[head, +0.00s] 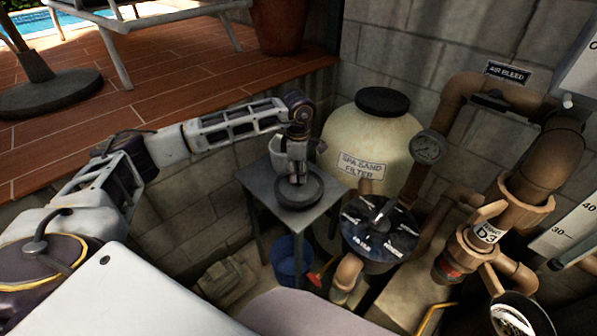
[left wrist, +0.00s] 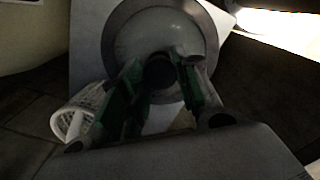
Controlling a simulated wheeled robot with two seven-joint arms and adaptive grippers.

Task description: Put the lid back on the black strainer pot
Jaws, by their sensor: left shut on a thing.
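A round dark lid (head: 313,190) with a central knob is at the small grey table (head: 265,180). My left gripper (head: 295,178) points down over the lid and is shut on its knob. The left wrist view shows the lid (left wrist: 130,40) as a grey disc, with the knob between the two fingers (left wrist: 160,75). I cannot tell whether the lid rests on the table or is just above it. An open black pot (head: 545,318) with a pale inside shows at the bottom right, partly cut off. My right gripper is not in view.
A cream sand filter (head: 368,135) stands behind the table. A black valve head (head: 380,232) with a handle and brown pipes (head: 525,200) stand between table and pot. A blue bucket (head: 290,258) is under the table.

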